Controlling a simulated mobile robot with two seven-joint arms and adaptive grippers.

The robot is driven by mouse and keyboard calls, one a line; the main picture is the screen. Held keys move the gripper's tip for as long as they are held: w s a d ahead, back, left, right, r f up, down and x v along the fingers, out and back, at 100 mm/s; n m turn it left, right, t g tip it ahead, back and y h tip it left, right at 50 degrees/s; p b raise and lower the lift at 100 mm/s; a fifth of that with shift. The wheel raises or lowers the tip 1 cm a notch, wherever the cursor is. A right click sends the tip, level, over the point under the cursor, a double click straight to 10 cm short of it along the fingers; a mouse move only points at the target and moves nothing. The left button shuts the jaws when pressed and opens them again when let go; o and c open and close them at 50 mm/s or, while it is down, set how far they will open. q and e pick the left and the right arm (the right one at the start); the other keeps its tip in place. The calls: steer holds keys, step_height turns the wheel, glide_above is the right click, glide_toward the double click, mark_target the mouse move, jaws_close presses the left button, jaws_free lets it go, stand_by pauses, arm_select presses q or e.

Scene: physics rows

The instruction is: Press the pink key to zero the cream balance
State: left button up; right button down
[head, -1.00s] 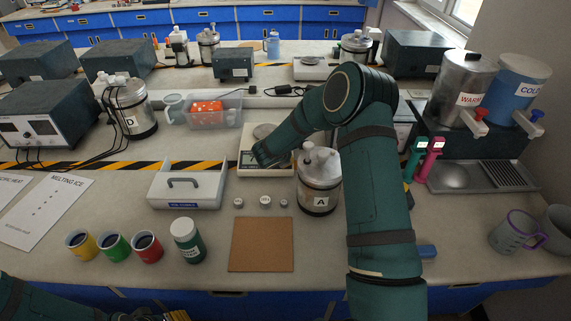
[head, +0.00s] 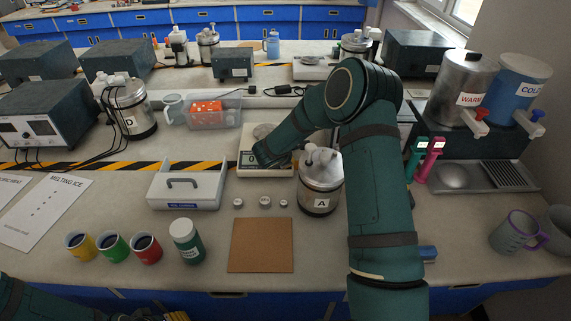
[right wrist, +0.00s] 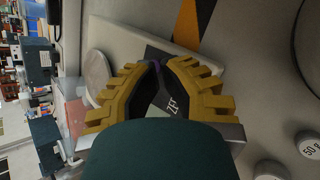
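A small purple-pink patch, possibly the pink key (right wrist: 157,65), shows at the tips; contact is unclear. Only a yellow edge of my left gripper (head: 176,316) shows.
Flask A (head: 320,185) stands right beside my right arm. Several small weights (head: 265,202) lie in front of the balance, with a brown mat (head: 261,246) nearer. A white carrier (head: 188,188) with a handle sits to the left. Bench front centre-right is partly clear.

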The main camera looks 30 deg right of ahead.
steer(key=shift+f, duration=0.15)
steer(key=shift+s+r, duration=0.1)
steer(key=shift+r, duration=0.35)
steer(key=shift+s+a+r+p, duration=0.15)
steer(key=shift+r+p, duration=0.3)
steer(key=shift+r, duration=0.7)
steer(key=shift+s+a+r+p, duration=0.1)
steer(key=shift+r+p, duration=0.3)
steer(key=shift+r, duration=0.75)
